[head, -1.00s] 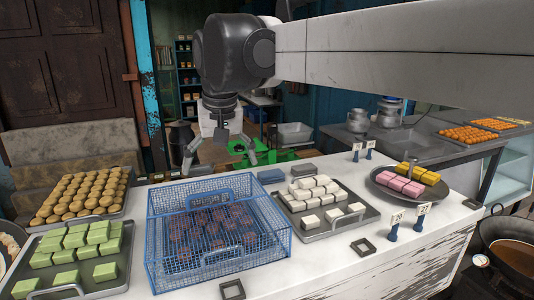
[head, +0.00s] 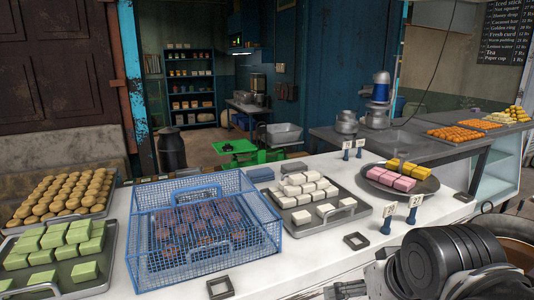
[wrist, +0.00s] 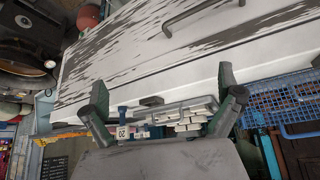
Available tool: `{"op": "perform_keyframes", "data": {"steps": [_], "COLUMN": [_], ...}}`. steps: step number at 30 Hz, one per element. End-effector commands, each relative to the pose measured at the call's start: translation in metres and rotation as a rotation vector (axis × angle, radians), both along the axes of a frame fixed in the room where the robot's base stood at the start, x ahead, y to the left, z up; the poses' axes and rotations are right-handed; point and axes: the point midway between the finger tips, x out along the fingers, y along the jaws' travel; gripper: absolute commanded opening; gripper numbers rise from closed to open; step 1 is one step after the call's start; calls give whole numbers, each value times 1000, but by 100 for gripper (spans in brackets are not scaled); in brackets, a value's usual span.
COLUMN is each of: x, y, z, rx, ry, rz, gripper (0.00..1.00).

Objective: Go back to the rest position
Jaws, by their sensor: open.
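My gripper (wrist: 164,100) shows in the wrist view with its two dark fingers spread wide and nothing between them. The white front of the counter lies beyond the fingers in that view, which appears upside down. In the head view, part of my arm fills the lower right corner, in front of the counter's right end. The fingertips cannot be made out there.
On the white counter (head: 300,258) stand a blue wire basket (head: 262,240) of brown sweets, a tray (head: 345,216) of white blocks, a round plate (head: 428,187) of pink and yellow blocks, and trays of green and round sweets. A wok (head: 520,226) is at the right, partly hidden.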

Motion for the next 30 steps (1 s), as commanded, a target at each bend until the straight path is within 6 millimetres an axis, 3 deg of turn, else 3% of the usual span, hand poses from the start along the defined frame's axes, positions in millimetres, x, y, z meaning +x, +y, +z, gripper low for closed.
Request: {"op": "perform_keyframes", "data": {"steps": [1, 6, 30], "x": [-8, -21, -22], "y": [-7, -17, -17], "z": [-12, -29, -30], "rx": [0, -3, -4], "ry": [-10, -29, -31], "rz": [-15, -37, -37], "gripper": [100, 100, 100]}}
